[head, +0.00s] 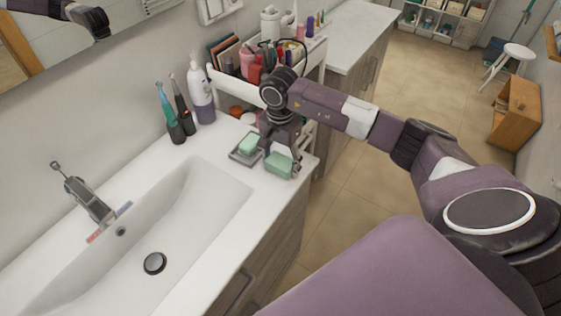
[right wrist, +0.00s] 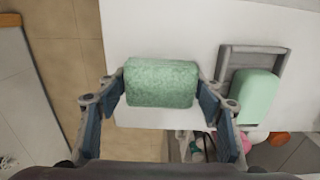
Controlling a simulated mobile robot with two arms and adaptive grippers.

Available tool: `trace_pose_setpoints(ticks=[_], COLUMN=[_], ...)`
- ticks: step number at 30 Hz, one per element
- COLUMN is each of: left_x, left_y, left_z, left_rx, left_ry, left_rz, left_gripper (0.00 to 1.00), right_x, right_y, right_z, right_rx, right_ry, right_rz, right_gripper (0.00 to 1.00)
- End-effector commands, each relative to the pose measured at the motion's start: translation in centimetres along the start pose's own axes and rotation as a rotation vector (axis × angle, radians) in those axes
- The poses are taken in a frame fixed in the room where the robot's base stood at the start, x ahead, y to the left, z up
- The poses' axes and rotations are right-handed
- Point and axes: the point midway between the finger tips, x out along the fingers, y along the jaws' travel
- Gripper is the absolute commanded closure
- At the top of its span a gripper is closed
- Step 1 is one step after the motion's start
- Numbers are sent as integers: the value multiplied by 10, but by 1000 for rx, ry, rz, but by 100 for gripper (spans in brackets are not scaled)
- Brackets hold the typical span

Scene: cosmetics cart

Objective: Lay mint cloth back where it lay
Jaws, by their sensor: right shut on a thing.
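The mint cloth (head: 279,166) is a folded, speckled green block near the front right corner of the white sink counter. My right gripper (head: 281,154) comes down over it and is shut on it. In the right wrist view the cloth (right wrist: 160,83) sits between the two finger pads, level and close to the counter's edge. I cannot tell whether its underside touches the counter. My left gripper is not in view.
Beside the cloth, a grey dish (head: 237,159) holds a smooth mint soap bar (head: 249,143). A white cart (head: 233,87) full of cosmetics stands behind my right gripper. A pump bottle (head: 201,95), two electric toothbrushes and the sink basin (head: 185,215) lie to the left.

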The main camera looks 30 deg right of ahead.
Motion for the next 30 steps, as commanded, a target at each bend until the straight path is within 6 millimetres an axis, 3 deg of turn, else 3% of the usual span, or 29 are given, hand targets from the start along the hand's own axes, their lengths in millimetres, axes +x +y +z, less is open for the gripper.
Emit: trace_pose_setpoints(ticks=[2,3,7,20,30], left_x=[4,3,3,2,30], left_y=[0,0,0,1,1], left_z=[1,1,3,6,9], left_rx=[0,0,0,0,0], left_ry=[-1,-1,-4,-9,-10], left_rz=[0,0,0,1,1], left_gripper=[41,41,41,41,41], right_x=[4,3,2,-4,-73], right_y=[0,0,0,-1,-2], right_z=[0,0,0,-1,-1], right_rx=[0,0,0,0,0], right_ry=[1,1,0,1,4], right_rz=[0,0,0,-2,-7], right_gripper=[66,37,23,22,22])
